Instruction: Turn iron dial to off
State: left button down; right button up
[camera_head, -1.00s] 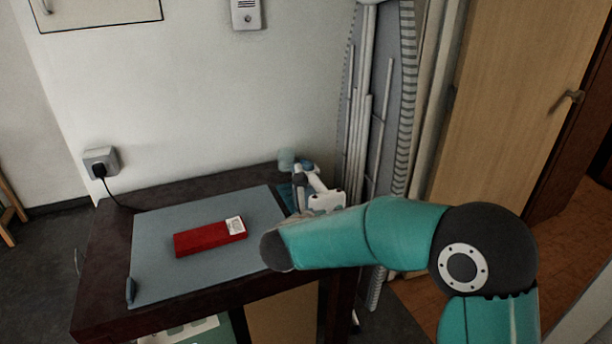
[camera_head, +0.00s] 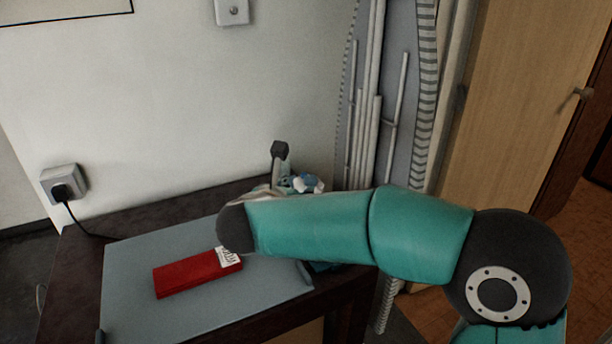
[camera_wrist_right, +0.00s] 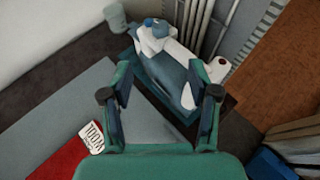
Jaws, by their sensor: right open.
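The iron (camera_wrist_right: 180,58), white and blue-grey, lies at the table's far right end in the right wrist view. A small round blue part (camera_wrist_right: 148,22) shows at its far end; I cannot tell whether this is the dial. In the head view only a bit of the iron (camera_head: 305,183) shows, the rest being hidden behind my right arm. My right gripper (camera_wrist_right: 162,75) is open and empty, with its two fingers apart on either side of the iron's near part in the picture. Contact cannot be made out. My left gripper is not in view.
A red box with a white label (camera_head: 190,275) lies on the grey mat (camera_head: 130,255) on the dark table. A plugged-in socket (camera_head: 63,184) with a black cord is on the left wall. A folded ironing board (camera_head: 400,100) stands behind the table, near a wooden door (camera_head: 525,80).

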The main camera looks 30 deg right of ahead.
aim_at(310, 178)
jog(key=p+x, duration=0.1)
jog(key=x, duration=1.5)
jog(key=shift+f, duration=0.25)
